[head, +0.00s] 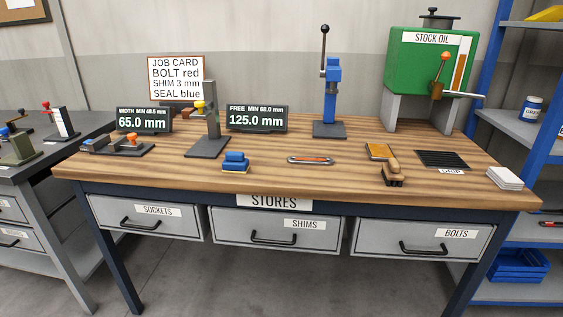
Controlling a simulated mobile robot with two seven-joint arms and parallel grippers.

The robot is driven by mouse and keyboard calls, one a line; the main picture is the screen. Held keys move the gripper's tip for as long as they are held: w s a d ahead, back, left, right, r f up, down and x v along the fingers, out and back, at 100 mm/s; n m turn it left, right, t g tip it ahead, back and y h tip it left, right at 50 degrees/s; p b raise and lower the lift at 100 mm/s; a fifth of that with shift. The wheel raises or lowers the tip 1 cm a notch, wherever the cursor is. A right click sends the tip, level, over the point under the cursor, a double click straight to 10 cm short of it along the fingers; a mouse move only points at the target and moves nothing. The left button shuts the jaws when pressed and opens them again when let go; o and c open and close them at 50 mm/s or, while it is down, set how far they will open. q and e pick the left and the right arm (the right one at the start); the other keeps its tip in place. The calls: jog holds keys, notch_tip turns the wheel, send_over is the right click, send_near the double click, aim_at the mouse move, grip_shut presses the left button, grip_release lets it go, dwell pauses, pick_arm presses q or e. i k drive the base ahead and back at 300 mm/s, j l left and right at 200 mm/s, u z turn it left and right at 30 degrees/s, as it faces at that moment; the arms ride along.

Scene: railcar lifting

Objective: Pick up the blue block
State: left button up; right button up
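A small blue block (235,161) with a yellowish lower layer rests on the wooden bench top (330,175), close to its front edge and left of the middle. It stands clear of the things around it. Its upper part looks rounded or stepped, too small to tell exactly. Neither of my grippers shows in the head view.
A grey gauge stand (208,130) is just behind and left of the block. An orange-handled tool (310,160) lies to its right. A blue press (330,95) and a green oil tank (425,75) stand behind. Closed drawers (275,231) are below the bench's front.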

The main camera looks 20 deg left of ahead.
aim_at(234, 162)
jog(key=j+z, duration=0.75)
jog(key=k+j+z, duration=0.1)
jog(key=j+z, duration=0.3)
jog(key=k+j+z, duration=0.15)
jog(key=j+z, duration=0.25)
jog(key=j, duration=0.1)
